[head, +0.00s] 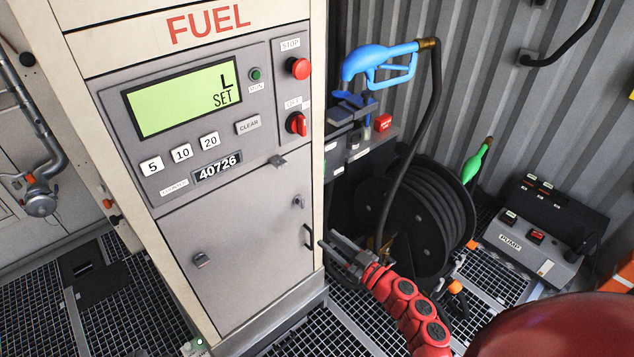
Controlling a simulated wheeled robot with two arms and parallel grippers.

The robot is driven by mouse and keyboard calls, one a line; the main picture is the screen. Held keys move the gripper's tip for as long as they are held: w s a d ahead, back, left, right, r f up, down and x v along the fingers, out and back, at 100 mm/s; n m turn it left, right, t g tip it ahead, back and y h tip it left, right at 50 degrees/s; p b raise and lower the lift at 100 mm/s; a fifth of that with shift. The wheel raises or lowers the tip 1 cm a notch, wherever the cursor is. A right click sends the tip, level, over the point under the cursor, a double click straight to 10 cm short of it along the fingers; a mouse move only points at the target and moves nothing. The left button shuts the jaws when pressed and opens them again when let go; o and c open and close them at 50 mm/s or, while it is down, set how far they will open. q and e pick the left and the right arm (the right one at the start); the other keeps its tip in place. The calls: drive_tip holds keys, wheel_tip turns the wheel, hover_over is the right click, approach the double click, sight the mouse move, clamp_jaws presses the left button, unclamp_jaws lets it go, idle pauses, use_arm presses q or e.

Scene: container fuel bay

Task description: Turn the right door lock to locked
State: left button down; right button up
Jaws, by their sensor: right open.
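The grey cabinet door (245,260) under the fuel dispenser's panel is closed. The right door lock (298,202) is a small dark knob near the door's upper right edge; its setting is too small to read. A second lock (201,260) sits on the left part of the door. A dark door handle (308,236) is below the right lock. My right gripper (328,243) is open and appears empty, just right of the door's edge near the handle and lower than the right lock. My left gripper is out of view.
The dispenser panel (262,170) with a red rotary switch (297,123) is above the door. A hose reel (430,215) stands behind my right arm. A blue nozzle (380,62) hangs above it. A pump box (530,235) is at right. Grated floor (130,300) lies below.

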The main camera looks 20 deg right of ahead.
drive_tip(key=m+h, duration=0.1)
drive_tip(key=h, duration=0.1)
approach(303, 200)
drive_tip(key=shift+x, duration=4.65)
drive_tip(key=shift+c, duration=0.3)
clamp_jaws()
